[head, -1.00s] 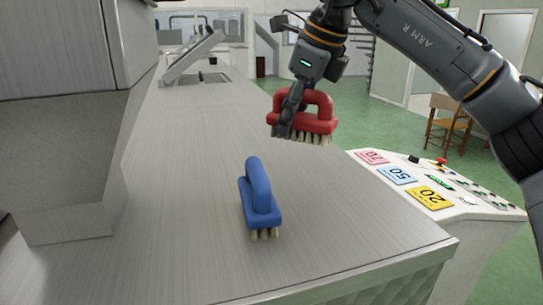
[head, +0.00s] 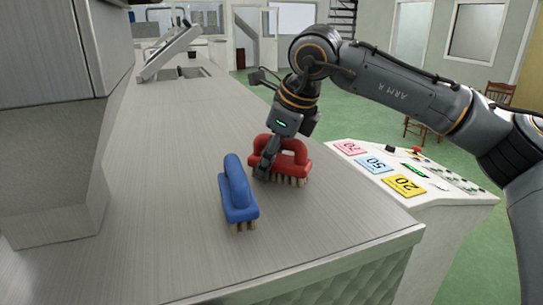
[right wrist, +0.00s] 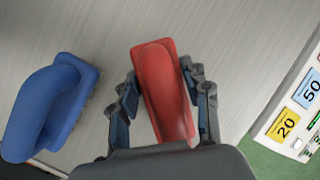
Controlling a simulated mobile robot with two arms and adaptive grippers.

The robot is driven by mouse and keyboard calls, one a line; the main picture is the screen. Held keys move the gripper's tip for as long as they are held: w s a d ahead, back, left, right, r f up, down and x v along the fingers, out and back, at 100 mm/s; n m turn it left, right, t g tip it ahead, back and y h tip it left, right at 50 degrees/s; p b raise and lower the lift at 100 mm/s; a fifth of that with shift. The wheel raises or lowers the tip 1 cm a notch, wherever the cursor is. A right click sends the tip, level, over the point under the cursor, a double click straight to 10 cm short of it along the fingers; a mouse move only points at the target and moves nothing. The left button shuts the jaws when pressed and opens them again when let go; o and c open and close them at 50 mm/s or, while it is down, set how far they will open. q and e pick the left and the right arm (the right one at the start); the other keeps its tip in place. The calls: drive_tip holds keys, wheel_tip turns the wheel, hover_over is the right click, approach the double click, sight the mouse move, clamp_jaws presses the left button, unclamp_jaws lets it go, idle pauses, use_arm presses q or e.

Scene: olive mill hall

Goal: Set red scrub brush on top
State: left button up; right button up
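The red scrub brush (head: 279,158) is on the grey metal worktop (head: 170,140), bristles down, handle up, to the right of and beyond a blue brush. My right gripper (head: 263,170) is low at the red brush. In the right wrist view, its fingers (right wrist: 163,88) straddle the red brush (right wrist: 164,90), with narrow gaps showing beside it, so it looks open. The bristles look level with the worktop; the exact contact is too small to tell. My left gripper is not in view.
The blue brush (head: 237,192) stands close on the left, apart from the red one. A control panel (head: 425,200) with coloured labels adjoins the worktop's right edge. A large metal housing (head: 60,150) stands at left. The far worktop is clear up to the sink.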

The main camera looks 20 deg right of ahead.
sight(289, 166)
drive_tip(key=o, duration=0.3)
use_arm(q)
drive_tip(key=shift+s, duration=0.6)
use_arm(e)
drive_tip(key=shift+r, duration=0.15)
drive_tip(key=shift+s+r, duration=0.1)
drive_tip(key=shift+r, duration=0.1)
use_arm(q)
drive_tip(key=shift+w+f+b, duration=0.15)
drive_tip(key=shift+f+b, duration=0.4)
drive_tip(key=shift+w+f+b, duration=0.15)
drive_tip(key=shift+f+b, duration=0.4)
use_arm(e)
drive_tip(key=v, duration=1.1)
drive_tip(key=shift+s+r, duration=0.15)
drive_tip(key=shift+r, duration=0.05)
